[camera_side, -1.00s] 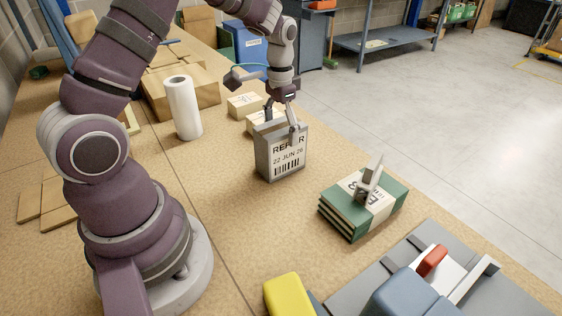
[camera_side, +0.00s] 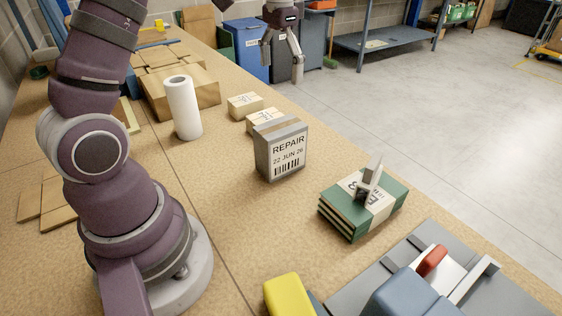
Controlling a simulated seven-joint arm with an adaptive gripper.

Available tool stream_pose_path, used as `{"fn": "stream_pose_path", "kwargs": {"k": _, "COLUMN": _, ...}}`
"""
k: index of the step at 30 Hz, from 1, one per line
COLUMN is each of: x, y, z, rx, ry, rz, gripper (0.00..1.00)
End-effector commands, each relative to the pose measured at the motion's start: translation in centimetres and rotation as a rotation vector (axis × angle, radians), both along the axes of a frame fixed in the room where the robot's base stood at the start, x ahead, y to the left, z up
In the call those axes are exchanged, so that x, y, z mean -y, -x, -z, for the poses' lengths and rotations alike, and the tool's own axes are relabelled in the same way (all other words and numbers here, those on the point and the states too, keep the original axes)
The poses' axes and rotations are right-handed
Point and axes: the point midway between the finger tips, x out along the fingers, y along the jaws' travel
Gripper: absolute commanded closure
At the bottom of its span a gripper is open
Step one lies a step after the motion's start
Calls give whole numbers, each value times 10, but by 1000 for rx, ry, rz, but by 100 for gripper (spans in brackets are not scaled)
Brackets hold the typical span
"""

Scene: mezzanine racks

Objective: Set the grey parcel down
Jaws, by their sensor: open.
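The grey parcel (camera_side: 263,160) stands upright on the brown worktop, with a white label on its front that reads "REPAIR 22 JUN 26" above a barcode. A brown strip of tape runs over its top. My gripper (camera_side: 281,68) is high above and beyond the parcel, clear of it, with its fingers spread apart and nothing between them.
Small cream boxes (camera_side: 244,104) stand just behind the parcel. A white paper roll (camera_side: 184,110) stands to its left. A green book stack (camera_side: 341,212) with a grey clamp-like piece on top lies to its right. A yellow object (camera_side: 287,296) is in front.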

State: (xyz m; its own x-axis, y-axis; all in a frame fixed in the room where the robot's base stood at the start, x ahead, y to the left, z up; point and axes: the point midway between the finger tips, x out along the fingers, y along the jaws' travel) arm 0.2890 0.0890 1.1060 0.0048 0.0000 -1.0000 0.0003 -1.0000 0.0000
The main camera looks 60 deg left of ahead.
Motion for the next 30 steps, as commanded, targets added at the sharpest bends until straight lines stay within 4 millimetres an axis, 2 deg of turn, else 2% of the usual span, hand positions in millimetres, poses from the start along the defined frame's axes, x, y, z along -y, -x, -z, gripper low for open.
{"fn": "stream_pose_path", "kwargs": {"k": 4, "x": 21, "y": 15, "z": -21, "rx": 78, "ry": -12, "rz": 4, "gripper": 11}}
{"fn": "stream_pose_path", "kwargs": {"k": 8, "x": 52, "y": 49, "z": -37, "rx": 212, "ry": -21, "rz": 6, "gripper": 11}}
{"fn": "stream_pose_path", "kwargs": {"k": 12, "x": 76, "y": 90, "z": -32, "rx": 358, "ry": -17, "rz": 5, "gripper": 11}}
{"fn": "stream_pose_path", "kwargs": {"k": 15, "x": 85, "y": 110, "z": -21, "rx": 433, "ry": -8, "rz": 4, "gripper": 11}}
{"fn": "stream_pose_path", "kwargs": {"k": 19, "x": 89, "y": 123, "z": -10, "rx": 482, "ry": -1, "rz": 1, "gripper": 11}}
{"fn": "stream_pose_path", "kwargs": {"k": 30, "x": 89, "y": 125, "z": -8, "rx": 488, "ry": 0, "rz": 0, "gripper": 11}}
